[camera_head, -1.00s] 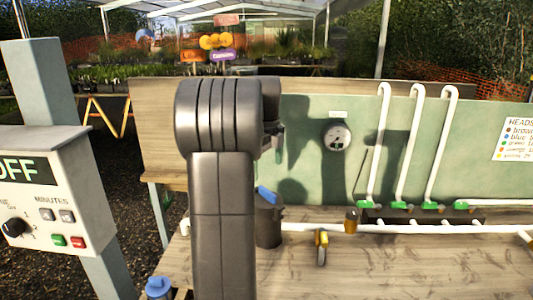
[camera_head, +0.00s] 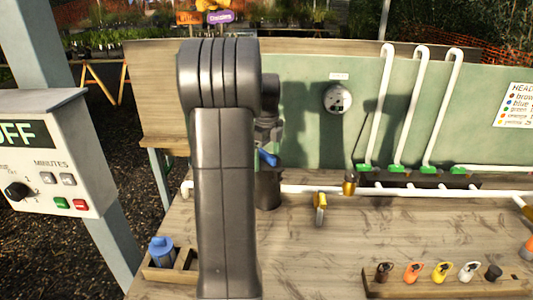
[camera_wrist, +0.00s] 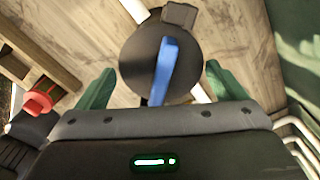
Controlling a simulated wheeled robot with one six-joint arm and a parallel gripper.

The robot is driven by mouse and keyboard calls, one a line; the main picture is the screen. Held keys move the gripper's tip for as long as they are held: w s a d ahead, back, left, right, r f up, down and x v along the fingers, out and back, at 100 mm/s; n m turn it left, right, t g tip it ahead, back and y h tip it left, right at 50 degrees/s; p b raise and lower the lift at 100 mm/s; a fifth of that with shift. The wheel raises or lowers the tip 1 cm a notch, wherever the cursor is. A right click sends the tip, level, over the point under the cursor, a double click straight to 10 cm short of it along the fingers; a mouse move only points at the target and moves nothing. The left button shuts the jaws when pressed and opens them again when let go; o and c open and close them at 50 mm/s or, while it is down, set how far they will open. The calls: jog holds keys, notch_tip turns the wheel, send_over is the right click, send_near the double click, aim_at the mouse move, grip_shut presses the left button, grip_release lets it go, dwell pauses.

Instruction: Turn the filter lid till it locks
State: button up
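The filter (camera_head: 268,190) is a dark upright cylinder on the bench, partly behind my arm in the head view. Its round dark lid carries a raised blue bar (camera_head: 267,157). In the wrist view the lid (camera_wrist: 140,65) is seen from above, with the blue bar (camera_wrist: 165,70) running nearly up and down the picture. My gripper (camera_wrist: 160,68) is open, with one green finger on each side of the lid and gaps showing. In the head view my gripper is just above the filter and largely hidden by my arm. I cannot tell whether the lid is locked.
A white pipe (camera_head: 400,188) runs along the bench with a yellow-handled valve (camera_head: 320,203). A wooden rack (camera_head: 450,285) of coloured fittings is at front right. A blue-topped canister (camera_head: 161,252) stands at front left. A control box (camera_head: 60,150) reads OFF.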

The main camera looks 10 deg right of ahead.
aim_at(267, 153)
jog(key=c, duration=0.3)
jog(key=o, duration=0.6)
notch_tip(267, 153, up, 14)
jog(key=shift+f, duration=0.1)
notch_tip(267, 153, down, 13)
jog(key=shift+f, duration=0.2)
jog(key=shift+r, duration=1.8)
jog(key=shift+f, duration=0.15)
